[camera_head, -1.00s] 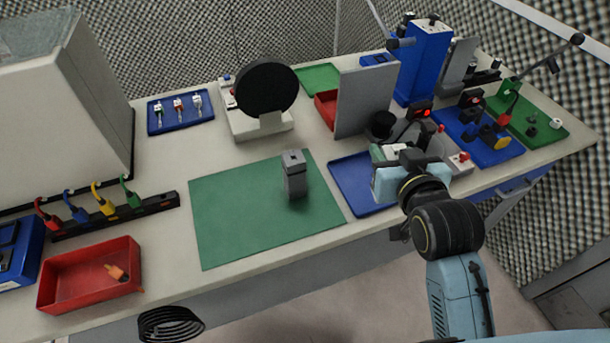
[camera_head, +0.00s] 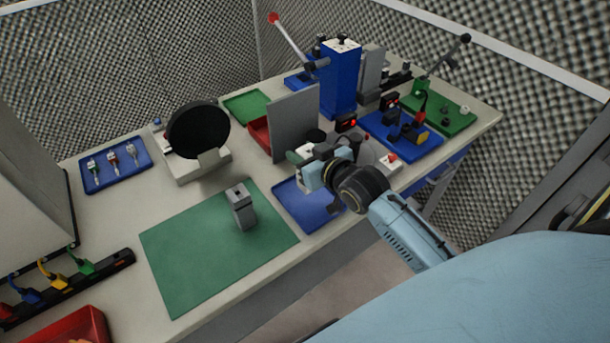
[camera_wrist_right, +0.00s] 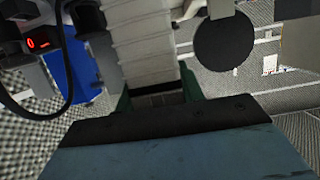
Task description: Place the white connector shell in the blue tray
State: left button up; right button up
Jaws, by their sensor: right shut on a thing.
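A white ribbed piece (camera_wrist_right: 145,45), which looks like the connector shell, is held in my right gripper (camera_wrist_right: 160,97). The gripper is shut on it, with green fingertips at either side. In the head view my right gripper (camera_head: 302,165) is over the far edge of the blue tray (camera_head: 300,208), and the held piece is mostly hidden there. I cannot tell its height above the tray. The visible part of the tray floor is bare. My left gripper is not in view.
A grey block (camera_head: 243,210) stands on the green mat (camera_head: 185,255) left of the tray. A grey upright panel (camera_head: 294,122) and a black disc on a white stand (camera_head: 190,168) are behind. A white box with a red button (camera_head: 390,160) is right of the gripper.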

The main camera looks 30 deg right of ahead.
jog(key=shift+f+b, duration=0.3)
jog(key=shift+f, duration=2.3)
jog(key=o, duration=1)
jog(key=shift+f, duration=0.15)
jog(key=shift+o, duration=0.2)
jog(key=shift+r, duration=0.2)
jog(key=a+v, duration=0.1)
jog(key=v, duration=1.1)
jog(key=shift+d+p, duration=0.35)
jog(key=shift+d, duration=0.15)
